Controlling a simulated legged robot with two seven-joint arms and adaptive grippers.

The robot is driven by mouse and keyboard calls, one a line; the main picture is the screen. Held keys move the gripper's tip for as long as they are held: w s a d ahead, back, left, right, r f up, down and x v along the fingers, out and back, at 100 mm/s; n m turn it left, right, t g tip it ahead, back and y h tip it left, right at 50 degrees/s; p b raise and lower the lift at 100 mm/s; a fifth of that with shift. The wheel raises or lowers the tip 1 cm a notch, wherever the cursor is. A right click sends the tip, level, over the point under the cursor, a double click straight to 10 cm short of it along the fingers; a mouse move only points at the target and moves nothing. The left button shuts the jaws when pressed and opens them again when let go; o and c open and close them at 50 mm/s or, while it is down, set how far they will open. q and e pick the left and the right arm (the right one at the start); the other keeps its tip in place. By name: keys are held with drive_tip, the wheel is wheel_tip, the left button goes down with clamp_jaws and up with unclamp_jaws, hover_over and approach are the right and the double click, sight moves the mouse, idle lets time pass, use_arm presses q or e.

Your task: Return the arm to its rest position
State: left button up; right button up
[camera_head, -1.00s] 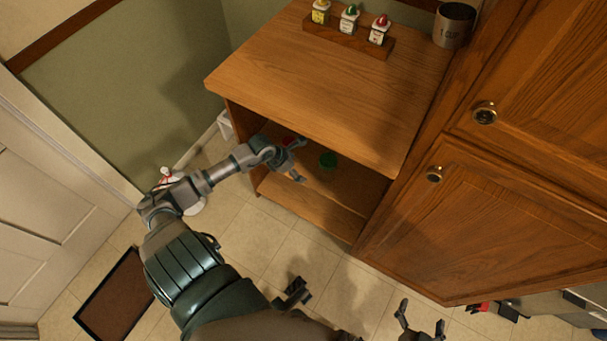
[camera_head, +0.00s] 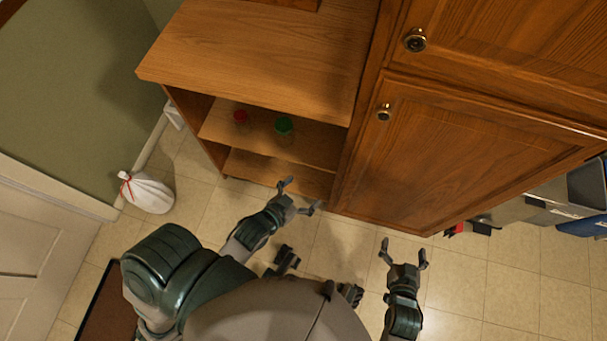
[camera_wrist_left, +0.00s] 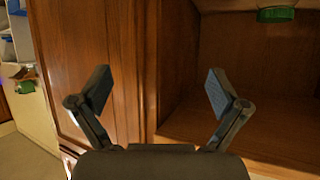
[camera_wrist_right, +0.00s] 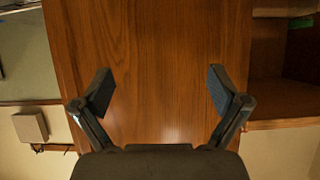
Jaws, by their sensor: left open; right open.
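My left gripper (camera_head: 299,196) is open and empty, just in front of the open wooden shelf unit (camera_head: 250,50). Its spread fingers also show in the left wrist view (camera_wrist_left: 160,92), with the cabinet side and the shelf opening beyond. My right gripper (camera_head: 405,252) is open and empty in front of the closed lower cabinet door (camera_head: 455,160). In the right wrist view its fingers (camera_wrist_right: 160,92) are spread before a plain wooden panel. Nothing is between the fingers of either gripper.
A white tied bag (camera_head: 147,192) sits on the floor at left. Grey and blue bins (camera_head: 588,190) are at right. Tiled floor (camera_head: 500,290) is clear at lower right.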

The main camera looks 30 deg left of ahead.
use_arm(q)
drive_tip(key=shift+s+d+f+g, duration=0.15)
drive_tip(key=shift+s+d+g, duration=0.15)
drive_tip(key=shift+d, duration=0.15)
use_arm(e)
drive_tip(key=shift+d, duration=0.15)
use_arm(q)
drive_tip(key=shift+a, duration=0.1)
